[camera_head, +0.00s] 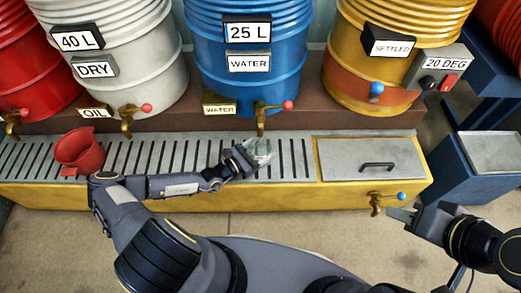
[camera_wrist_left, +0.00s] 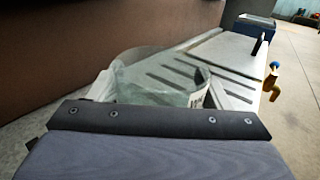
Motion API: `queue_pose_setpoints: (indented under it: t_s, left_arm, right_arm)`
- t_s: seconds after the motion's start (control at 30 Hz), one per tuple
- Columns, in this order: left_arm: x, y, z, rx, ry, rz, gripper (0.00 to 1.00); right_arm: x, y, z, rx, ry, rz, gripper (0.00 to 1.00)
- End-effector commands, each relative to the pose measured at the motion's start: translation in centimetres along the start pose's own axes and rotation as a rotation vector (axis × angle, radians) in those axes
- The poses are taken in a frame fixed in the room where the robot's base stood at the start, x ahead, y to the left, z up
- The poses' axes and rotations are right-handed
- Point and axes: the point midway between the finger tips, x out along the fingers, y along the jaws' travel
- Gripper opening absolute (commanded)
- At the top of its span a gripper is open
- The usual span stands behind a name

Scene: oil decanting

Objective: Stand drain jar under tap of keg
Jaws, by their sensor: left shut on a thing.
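A clear glass jar (camera_head: 262,148) is in my left gripper (camera_head: 250,157), over the slatted grate, just below and close to the brass tap (camera_head: 261,118) with a red knob on the blue keg (camera_head: 248,60). The keg is labelled 25 L and WATER. The jar also shows in the left wrist view (camera_wrist_left: 150,78), where pale fingers flank it and the dark gripper body hides its lower part. I cannot tell whether the jar's base touches the grate. My right gripper (camera_head: 402,214) is at the right, away from the jar; its finger gap is unclear.
A white OIL keg (camera_head: 125,60) and a yellow SETTLED keg (camera_head: 365,75) flank the blue one, each with a tap. A red jug (camera_head: 80,150) stands on the left of the grate (camera_head: 150,155). A grey lid (camera_head: 340,160) with a handle lies right of the slats.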

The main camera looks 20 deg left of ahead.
Motion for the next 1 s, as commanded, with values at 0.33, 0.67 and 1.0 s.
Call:
queue_pose_setpoints:
  t_s: [0.33,0.67,1.0]
  left_arm:
    - [0.0,0.0,-0.2,0.000,0.000,0.000,0.89]
    - [0.0,0.0,-0.1,0.000,0.000,0.000,0.94]
    - [-5.1,0.2,0.3,0.001,0.004,0.003,0.94]
  right_arm:
    - [0.0,0.0,0.0,0.000,0.001,0.000,0.36]
    - [0.0,0.0,0.0,0.000,0.001,0.000,0.36]
    - [-1.2,-0.5,-0.6,0.000,0.000,0.000,0.36]
